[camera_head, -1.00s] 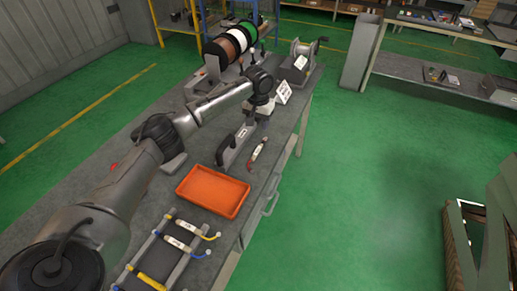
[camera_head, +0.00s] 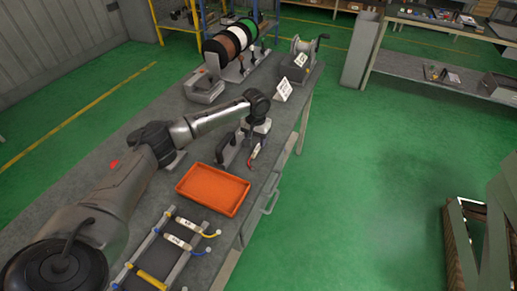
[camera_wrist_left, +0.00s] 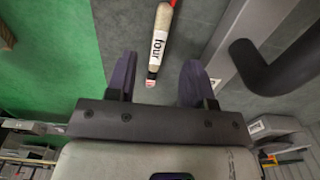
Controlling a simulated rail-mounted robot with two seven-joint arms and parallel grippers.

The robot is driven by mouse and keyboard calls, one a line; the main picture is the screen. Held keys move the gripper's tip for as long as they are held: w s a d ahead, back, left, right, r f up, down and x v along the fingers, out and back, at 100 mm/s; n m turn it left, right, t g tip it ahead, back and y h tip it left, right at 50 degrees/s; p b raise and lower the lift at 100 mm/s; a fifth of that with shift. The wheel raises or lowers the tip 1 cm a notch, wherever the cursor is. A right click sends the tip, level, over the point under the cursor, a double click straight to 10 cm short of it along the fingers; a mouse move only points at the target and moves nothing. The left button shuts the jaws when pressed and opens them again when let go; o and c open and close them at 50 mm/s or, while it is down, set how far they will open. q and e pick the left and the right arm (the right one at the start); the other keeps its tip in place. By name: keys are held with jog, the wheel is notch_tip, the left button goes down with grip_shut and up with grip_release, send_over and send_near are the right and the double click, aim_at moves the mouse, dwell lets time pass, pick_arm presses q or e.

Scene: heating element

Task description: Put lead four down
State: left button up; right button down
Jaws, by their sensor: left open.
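Lead four (camera_wrist_left: 160,40), a pale sleeve labelled "four" with a red end, lies on the grey bench in the left wrist view. It also shows in the head view (camera_head: 255,153), with its far part hidden by my gripper. My left gripper (camera_wrist_left: 157,80) is open. The lead's near tip shows between its two fingers, and most of the lead extends beyond them. I cannot tell the height of the fingers above it. In the head view the left gripper (camera_head: 260,128) is just behind the lead. My right gripper is not in view.
A device with a black handle (camera_wrist_left: 275,72) stands close beside the lead. An orange tray (camera_head: 213,190) lies nearer on the bench. A rack (camera_head: 165,240) with labelled leads is at the front. Cable spools (camera_head: 235,40) and white cards stand farther back.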

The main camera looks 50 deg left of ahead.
aim_at(256, 150)
pick_arm(q)
notch_tip(256, 150, down, 5)
jog(key=shift+s+d+f+b, duration=0.1)
jog(key=shift+s+b, duration=0.05)
jog(key=shift+b, duration=0.65)
grip_shut()
